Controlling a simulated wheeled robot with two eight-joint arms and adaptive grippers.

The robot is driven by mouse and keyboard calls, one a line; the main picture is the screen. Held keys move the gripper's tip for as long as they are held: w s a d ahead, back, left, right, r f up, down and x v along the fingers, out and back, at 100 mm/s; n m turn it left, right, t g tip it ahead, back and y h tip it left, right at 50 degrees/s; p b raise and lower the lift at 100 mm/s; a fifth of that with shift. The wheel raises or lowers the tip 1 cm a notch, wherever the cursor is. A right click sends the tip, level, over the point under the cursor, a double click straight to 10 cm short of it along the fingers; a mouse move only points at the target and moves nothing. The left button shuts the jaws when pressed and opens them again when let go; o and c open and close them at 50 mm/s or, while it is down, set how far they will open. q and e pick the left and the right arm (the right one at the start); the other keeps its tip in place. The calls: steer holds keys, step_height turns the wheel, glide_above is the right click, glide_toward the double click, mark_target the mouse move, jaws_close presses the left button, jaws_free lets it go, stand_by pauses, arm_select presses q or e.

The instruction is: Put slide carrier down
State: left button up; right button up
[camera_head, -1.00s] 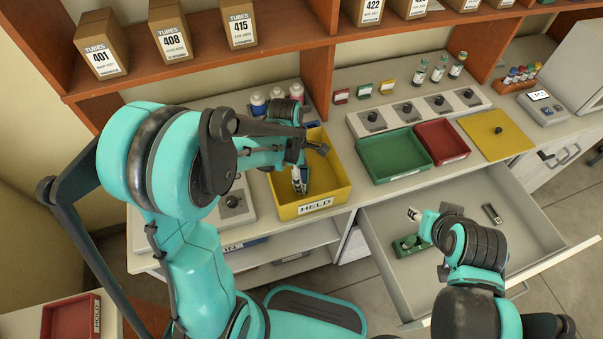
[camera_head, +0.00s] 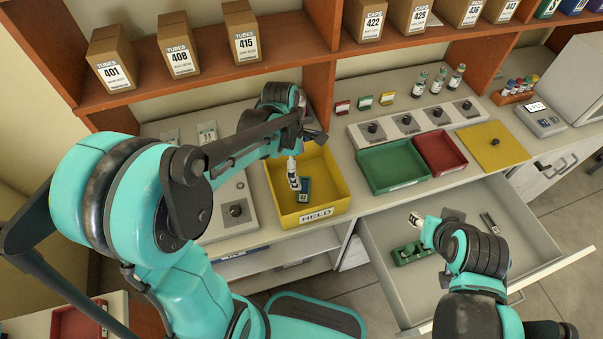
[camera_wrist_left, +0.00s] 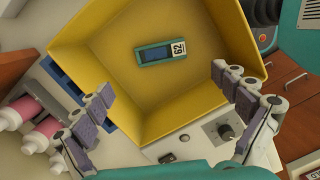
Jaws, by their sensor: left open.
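The slide carrier (camera_head: 305,187) is a small teal block with a dark blue face and a white label. It lies flat on the floor of the yellow HELD tray (camera_head: 336,205). My left gripper (camera_wrist_left: 162,82) is open and empty above the tray, one finger on each side of the picture. In the head view the left gripper (camera_head: 294,174) hangs over the tray beside the carrier, partly hidden by its arm. My right gripper (camera_head: 416,219) is over the open drawer; its jaw gap is unclear.
The open drawer (camera_head: 475,265) holds a green item (camera_head: 411,253) and a small dark item (camera_head: 490,223). Green (camera_head: 395,167) and red (camera_head: 440,151) trays stand right of the yellow one. A shelf with boxes runs above.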

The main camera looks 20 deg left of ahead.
arm_select(q)
steer(key=s+a+r+m+t+y, duration=0.1)
steer(key=s+r+m+t, duration=0.6)
steer(key=m, duration=1.3)
steer(key=shift+s+a+r+y, duration=0.3)
steer(key=shift+s+a+r, duration=0.45)
steer(key=shift+s, duration=1.3)
